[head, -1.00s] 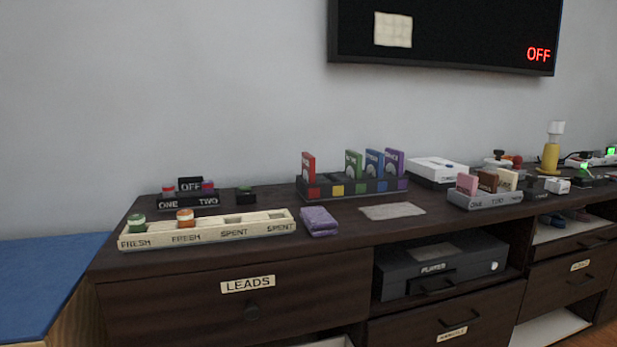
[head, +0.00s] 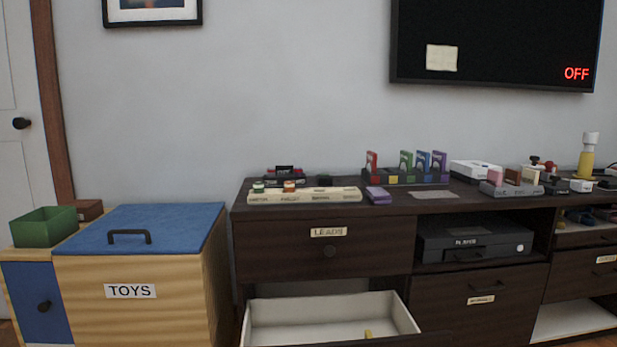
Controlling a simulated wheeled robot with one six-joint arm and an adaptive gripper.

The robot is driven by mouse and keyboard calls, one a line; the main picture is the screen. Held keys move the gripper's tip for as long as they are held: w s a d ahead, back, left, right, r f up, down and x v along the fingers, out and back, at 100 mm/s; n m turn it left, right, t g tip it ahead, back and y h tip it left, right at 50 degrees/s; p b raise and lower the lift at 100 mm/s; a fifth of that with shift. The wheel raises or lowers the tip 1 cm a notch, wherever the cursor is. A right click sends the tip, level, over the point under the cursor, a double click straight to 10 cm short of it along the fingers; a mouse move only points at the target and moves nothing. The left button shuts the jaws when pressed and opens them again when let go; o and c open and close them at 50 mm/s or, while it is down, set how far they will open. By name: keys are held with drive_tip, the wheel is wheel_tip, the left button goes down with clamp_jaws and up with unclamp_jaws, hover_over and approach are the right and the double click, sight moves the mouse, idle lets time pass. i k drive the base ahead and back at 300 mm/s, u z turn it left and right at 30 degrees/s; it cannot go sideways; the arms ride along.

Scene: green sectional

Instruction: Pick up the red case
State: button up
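The red case (head: 371,161) stands upright in the leftmost slot of a dark rack (head: 402,179) on top of the dark wooden cabinet (head: 284,238). To its right in the same rack stand a green case (head: 406,160), a blue case (head: 423,162) and a purple case (head: 439,162). The rack has coloured squares on its front. My gripper is not in view.
An open white-lined drawer (head: 330,316) juts out low at the cabinet's front. A toy chest (head: 140,270) with a blue lid stands to the left. A long pale tray (head: 330,195) and a purple block (head: 378,195) lie before the rack. A screen (head: 490,40) hangs above.

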sight(371, 157)
drive_tip(key=u, duration=0.45)
drive_tip(key=k, duration=0.15)
drive_tip(key=z, duration=1.15)
drive_tip(key=i, duration=1.4)
drive_tip(key=u, duration=0.7)
